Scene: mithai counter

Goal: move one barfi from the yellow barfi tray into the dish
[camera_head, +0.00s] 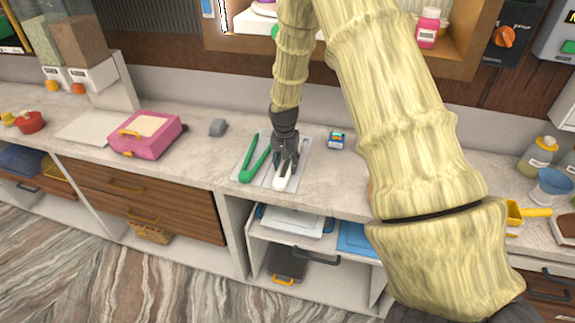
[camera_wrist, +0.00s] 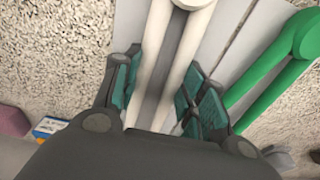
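White tongs (camera_head: 281,182) lie on a pale grey rest (camera_head: 303,170) on the counter, beside green tongs (camera_head: 252,165). My gripper (camera_head: 285,163) is over the white tongs, pointing down. In the wrist view, the white tongs (camera_wrist: 184,62) pass between my teal-padded fingers (camera_wrist: 158,100), with a gap between the tong arms. I cannot tell whether the pads press on them. The green tongs (camera_wrist: 278,72) lie to the right. I cannot identify the dish with certainty.
A pink case (camera_head: 147,133) and a grey block (camera_head: 217,127) stand left of the rest; a small blue box (camera_head: 336,140) stands right of it. Open shelves lie below.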

